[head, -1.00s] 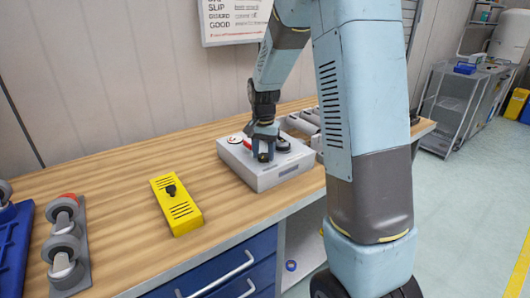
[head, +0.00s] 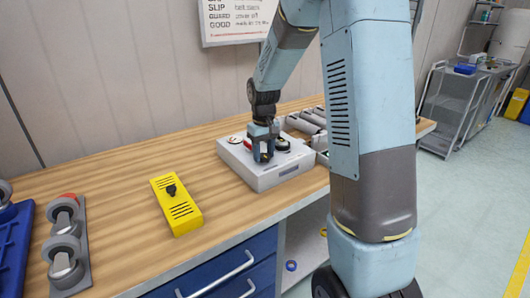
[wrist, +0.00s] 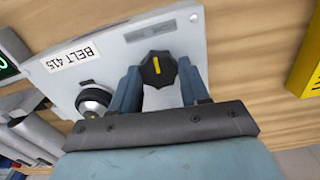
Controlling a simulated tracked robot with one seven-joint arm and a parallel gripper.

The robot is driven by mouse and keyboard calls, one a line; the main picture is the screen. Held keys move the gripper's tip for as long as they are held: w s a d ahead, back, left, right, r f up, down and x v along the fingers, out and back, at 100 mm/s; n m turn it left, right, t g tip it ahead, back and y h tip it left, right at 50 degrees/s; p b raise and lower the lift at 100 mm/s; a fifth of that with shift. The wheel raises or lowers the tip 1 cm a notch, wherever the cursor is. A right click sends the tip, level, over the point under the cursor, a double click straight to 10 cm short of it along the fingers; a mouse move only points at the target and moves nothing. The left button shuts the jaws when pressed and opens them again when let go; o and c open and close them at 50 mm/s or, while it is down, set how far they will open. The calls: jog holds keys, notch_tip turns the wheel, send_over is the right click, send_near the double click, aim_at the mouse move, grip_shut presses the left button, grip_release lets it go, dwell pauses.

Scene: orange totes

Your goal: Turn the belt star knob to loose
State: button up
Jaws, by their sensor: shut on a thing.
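The belt star knob (wrist: 157,69) is black with a yellow pointer line and sits on a light grey box labelled BELT 415 (wrist: 110,48). In the wrist view the pointer runs nearly up and down the picture. My gripper (wrist: 158,78) has one finger on each side of the knob and is shut on it. In the head view the grey box (head: 262,181) stands on the bench, and my gripper (head: 263,154) points down onto its top. The knob is hidden there by my fingers.
A round black-and-silver part (wrist: 94,100) sits on the box beside my left finger. Grey rollers (head: 305,120) lie behind the box. A wall sign (head: 238,18) hangs above.

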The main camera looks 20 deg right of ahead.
aim_at(264, 155)
jog(key=shift+n, duration=0.6)
jog(key=o, duration=1.1)
jog(key=shift+c, duration=0.2)
notch_tip(264, 155, up, 14)
jog(key=shift+f, duration=0.2)
